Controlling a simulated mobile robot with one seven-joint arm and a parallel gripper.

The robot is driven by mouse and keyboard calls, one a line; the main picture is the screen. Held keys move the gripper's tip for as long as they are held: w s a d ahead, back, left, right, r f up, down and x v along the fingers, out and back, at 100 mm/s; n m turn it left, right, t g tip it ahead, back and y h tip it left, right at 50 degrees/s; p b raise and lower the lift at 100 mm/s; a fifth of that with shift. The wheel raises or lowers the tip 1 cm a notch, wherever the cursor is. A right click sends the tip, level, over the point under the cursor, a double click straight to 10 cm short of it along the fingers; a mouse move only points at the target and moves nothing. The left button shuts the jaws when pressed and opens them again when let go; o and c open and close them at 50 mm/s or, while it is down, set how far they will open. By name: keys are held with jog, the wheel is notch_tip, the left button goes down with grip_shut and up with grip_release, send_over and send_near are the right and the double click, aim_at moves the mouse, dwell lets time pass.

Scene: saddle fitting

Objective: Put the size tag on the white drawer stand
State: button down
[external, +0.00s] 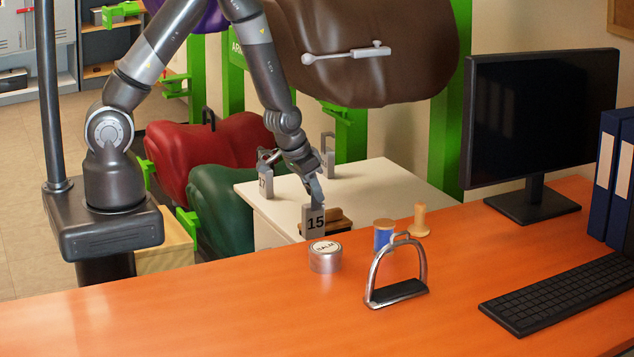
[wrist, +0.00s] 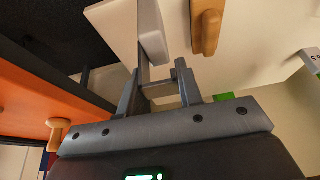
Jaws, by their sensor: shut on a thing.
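The grey size tag marked 15 (external: 315,222) hangs upright below my gripper (external: 314,192), which is shut on its top handle. In the wrist view my gripper (wrist: 162,88) has its fingers around the handle, and a pale grey slab of the tag (wrist: 152,38) extends beyond them. The white drawer stand (external: 385,188) is behind the orange desk. The tag appears at the stand's near side, by the desk edge; I cannot tell whether it touches anything. The stand's pale top also shows in the wrist view (wrist: 250,45).
A wooden-backed brush (external: 338,222) lies on the stand beside the tag. Tag 17 (external: 265,184) and another tag (external: 328,143) stand on it. A balm tin (external: 325,260), blue spool (external: 383,236), wooden peg (external: 420,220) and stirrup (external: 398,290) are on the desk (external: 180,310).

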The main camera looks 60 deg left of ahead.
jog(key=s+a+f+n+y, duration=0.15)
jog(key=s+a, duration=0.25)
jog(key=a, duration=0.5)
jog(key=s+a+f+n, duration=0.1)
jog(key=s+a+n, duration=0.25)
jog(key=a, duration=0.55)
jog(key=s+a+f+n+y, duration=0.15)
jog(key=s+a, duration=0.25)
jog(key=a, duration=0.5)
jog(key=w+a+f+m+h, duration=0.1)
jog(key=w+a, duration=0.2)
jog(key=a, duration=0.4)
jog(key=w+a+m, duration=0.1)
jog(key=w+a, duration=0.3)
jog(key=a, duration=0.4)
jog(key=w+a+r+m+h, duration=0.2)
jog(key=w+a+r+m, duration=0.3)
jog(key=w+a+r, duration=0.35)
notch_tip(320, 180, down, 8)
jog(key=d, duration=0.2)
jog(key=shift+w+f, duration=0.15)
jog(key=shift+w, duration=0.25)
jog(key=shift+n, duration=0.25)
jog(key=c, duration=1)
grip_release()
jog(key=shift+f, duration=0.1)
